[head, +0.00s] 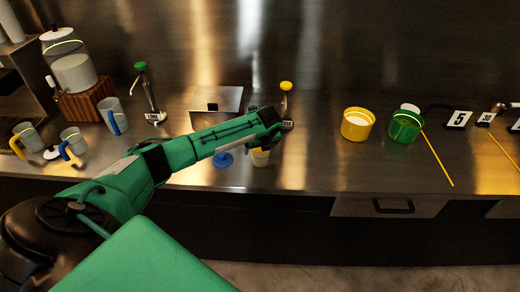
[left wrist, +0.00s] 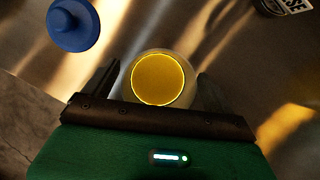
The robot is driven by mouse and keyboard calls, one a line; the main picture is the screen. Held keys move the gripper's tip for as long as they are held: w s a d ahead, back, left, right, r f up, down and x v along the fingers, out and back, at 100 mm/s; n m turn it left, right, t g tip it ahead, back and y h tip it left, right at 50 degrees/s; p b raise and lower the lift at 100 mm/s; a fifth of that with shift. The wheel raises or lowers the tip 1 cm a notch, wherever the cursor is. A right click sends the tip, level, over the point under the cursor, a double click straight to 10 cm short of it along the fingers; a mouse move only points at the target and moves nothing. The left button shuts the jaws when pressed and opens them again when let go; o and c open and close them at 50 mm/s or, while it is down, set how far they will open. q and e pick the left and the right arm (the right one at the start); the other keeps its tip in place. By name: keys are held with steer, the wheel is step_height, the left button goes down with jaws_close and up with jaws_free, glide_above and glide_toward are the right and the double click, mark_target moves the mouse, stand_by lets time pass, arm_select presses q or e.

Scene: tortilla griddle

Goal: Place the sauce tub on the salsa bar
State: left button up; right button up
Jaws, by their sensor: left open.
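A small pale tub with a yellow top or filling, likely the sauce tub (head: 260,158), stands on the steel counter near its front edge. In the left wrist view the tub (left wrist: 158,80) is between the two dark fingers of my left gripper (left wrist: 157,76), with the fingers apart on either side. In the head view my left gripper (head: 265,141) is just above the tub and hides part of it. I cannot tell for sure which part of the counter is the salsa bar. A lidded steel box (head: 216,107) stands behind my left forearm. My right gripper is out of view.
A blue knobbed piece (head: 223,160) lies left of the tub. Yellow (head: 356,124) and green (head: 405,127) containers stand to the right. Mugs stand at the left.

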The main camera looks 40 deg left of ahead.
arm_select(q)
steer(key=b+v, duration=0.2)
steer(key=v, duration=0.9)
